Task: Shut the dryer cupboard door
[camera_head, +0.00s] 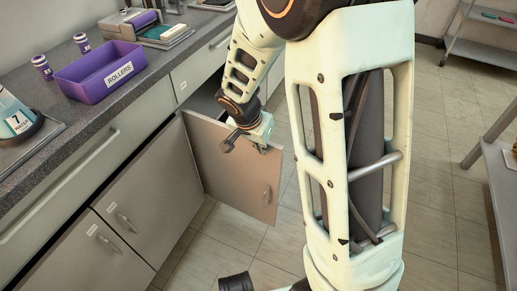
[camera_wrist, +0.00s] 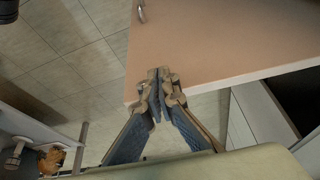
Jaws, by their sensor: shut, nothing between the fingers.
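The cupboard door (camera_head: 225,165) is a flat beige-grey panel, standing well open and swung out from the counter front over the floor. Its small bar handle (camera_head: 266,193) is near its free edge; the handle also shows at the top of the wrist view (camera_wrist: 141,12). My gripper (camera_head: 262,148) is at the door's top edge, near the free corner. In the wrist view the fingers (camera_wrist: 160,73) are shut and empty, overlapping the edge of the door panel (camera_wrist: 220,40). I cannot tell whether they touch it. My arm hides part of the cupboard opening.
Shut doors (camera_head: 150,200) lie to the left. A grey table (camera_head: 500,150) stands at the right. Tiled floor (camera_head: 440,200) is clear between.

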